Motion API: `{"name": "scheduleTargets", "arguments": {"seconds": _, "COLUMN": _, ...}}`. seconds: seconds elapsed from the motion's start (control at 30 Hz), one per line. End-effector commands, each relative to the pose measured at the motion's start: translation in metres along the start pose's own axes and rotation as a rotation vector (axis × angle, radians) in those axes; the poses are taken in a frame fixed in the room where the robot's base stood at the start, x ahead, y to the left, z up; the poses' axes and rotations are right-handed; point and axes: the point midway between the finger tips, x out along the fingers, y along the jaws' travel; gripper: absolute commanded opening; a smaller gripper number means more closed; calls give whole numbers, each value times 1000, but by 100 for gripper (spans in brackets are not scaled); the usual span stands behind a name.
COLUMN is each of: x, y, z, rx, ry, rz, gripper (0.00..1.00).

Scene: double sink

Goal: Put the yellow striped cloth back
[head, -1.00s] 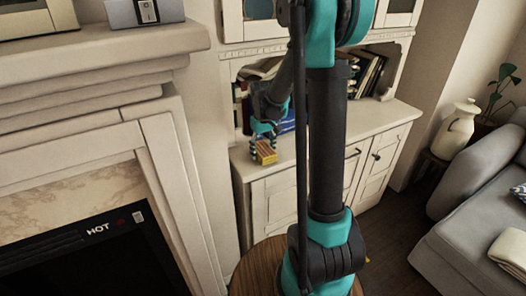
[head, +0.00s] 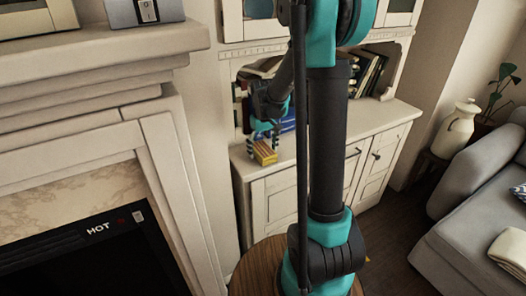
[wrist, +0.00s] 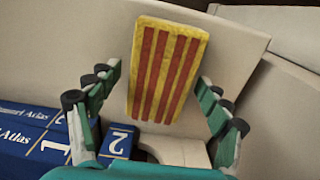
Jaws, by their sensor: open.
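The yellow striped cloth (head: 264,156) looks like a small folded yellow block with red stripes. It lies at the front left edge of the white cabinet top in the head view. In the wrist view the cloth (wrist: 168,72) shows its striped face between and beyond my fingers. My gripper (head: 263,144) is just above and behind it, with fingers spread. In the wrist view my gripper (wrist: 157,80) is open, with a gap between each finger and the cloth.
Blue atlas books (wrist: 35,135) lie close to my left finger in the wrist view. More books (head: 372,75) stand in the cabinet shelf. The cabinet top (head: 385,118) is clear on the right. A fireplace mantel (head: 110,60) is at left, a grey sofa (head: 455,240) at right.

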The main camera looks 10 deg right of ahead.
Motion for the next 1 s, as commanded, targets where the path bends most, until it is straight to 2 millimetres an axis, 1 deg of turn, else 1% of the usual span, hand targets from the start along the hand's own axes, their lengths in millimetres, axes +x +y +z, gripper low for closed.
{"name": "scheduleTargets", "arguments": {"seconds": 0.17, "x": -28, "y": 0, "z": 1, "rx": 0, "ry": 0, "rz": 0, "gripper": 78}}
{"name": "scheduleTargets", "arguments": {"seconds": 0.4, "x": -76, "y": 0, "z": 0, "rx": 0, "ry": 0, "rz": 0, "gripper": 78}}
{"name": "scheduleTargets", "arguments": {"seconds": 0.5, "x": -92, "y": 0, "z": 0, "rx": 0, "ry": 0, "rz": 0, "gripper": 78}}
{"name": "scheduleTargets", "arguments": {"seconds": 0.6, "x": -104, "y": 0, "z": 0, "rx": 0, "ry": 0, "rz": 0, "gripper": 78}}
{"name": "scheduleTargets", "arguments": {"seconds": 0.77, "x": -113, "y": 0, "z": 2, "rx": 2, "ry": 2, "rz": 0, "gripper": 78}}
{"name": "scheduleTargets", "arguments": {"seconds": 0.83, "x": -112, "y": 0, "z": 8, "rx": 10, "ry": 12, "rz": 3, "gripper": 78}}
{"name": "scheduleTargets", "arguments": {"seconds": 0.87, "x": -110, "y": -1, "z": 13, "rx": 17, "ry": 19, "rz": 4, "gripper": 78}}
{"name": "scheduleTargets", "arguments": {"seconds": 0.93, "x": -103, "y": -2, "z": 30, "rx": 41, "ry": 46, "rz": 10, "gripper": 78}}
{"name": "scheduleTargets", "arguments": {"seconds": 0.97, "x": -98, "y": -2, "z": 40, "rx": 54, "ry": 60, "rz": 13, "gripper": 78}}
{"name": "scheduleTargets", "arguments": {"seconds": 1.0, "x": -91, "y": -3, "z": 55, "rx": 75, "ry": 84, "rz": 17, "gripper": 78}}
